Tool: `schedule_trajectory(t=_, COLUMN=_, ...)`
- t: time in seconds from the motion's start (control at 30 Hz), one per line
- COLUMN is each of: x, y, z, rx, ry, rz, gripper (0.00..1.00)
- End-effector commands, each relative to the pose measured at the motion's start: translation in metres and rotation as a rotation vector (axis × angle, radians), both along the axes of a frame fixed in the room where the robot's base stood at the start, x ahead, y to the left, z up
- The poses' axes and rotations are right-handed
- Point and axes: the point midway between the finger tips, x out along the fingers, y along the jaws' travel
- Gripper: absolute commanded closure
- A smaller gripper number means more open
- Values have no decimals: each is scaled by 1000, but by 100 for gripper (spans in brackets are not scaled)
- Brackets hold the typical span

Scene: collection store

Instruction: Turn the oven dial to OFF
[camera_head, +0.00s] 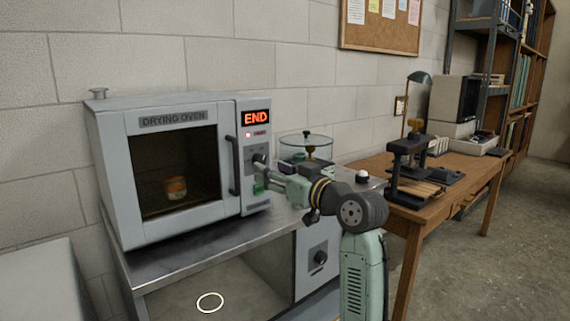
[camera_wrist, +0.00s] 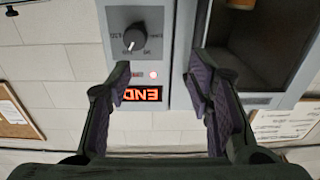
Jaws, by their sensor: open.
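The drying oven (camera_head: 165,165) stands on a metal bench, its door closed, with an orange-brown jar (camera_head: 175,188) visible behind the glass. Its panel display (camera_head: 256,117) reads END in red, with a small lit red lamp below. In the wrist view, which is upside down, the round dark dial (camera_wrist: 133,38) sits on a grey plate, its white mark pointing toward the display side. The small lettering around it is hard to read. My gripper (camera_wrist: 158,84) is open and empty, its fingers apart in front of the panel; the dial lies beyond the fingertips. In the head view my gripper (camera_head: 267,180) is close to the panel.
The oven door handle (camera_head: 233,165) stands out just left of the panel. A glass vessel (camera_head: 306,148) stands right of the oven. Another black knob (camera_head: 320,258) is on the lower cabinet. A wooden table (camera_head: 410,200) with instruments is to the right.

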Motion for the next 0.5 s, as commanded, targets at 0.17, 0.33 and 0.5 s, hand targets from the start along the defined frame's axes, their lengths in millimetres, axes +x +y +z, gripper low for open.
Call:
schedule_trajectory(t=0.17, x=-1, y=-32, z=-7, rx=-10, ry=41, rz=-12, gripper=53)
schedule_trajectory(t=0.33, x=15, y=-19, z=-6, rx=-10, ry=44, rz=-8, gripper=53)
schedule_trajectory(t=0.5, x=42, y=0, z=-5, rx=-10, ry=44, rz=-9, gripper=53)
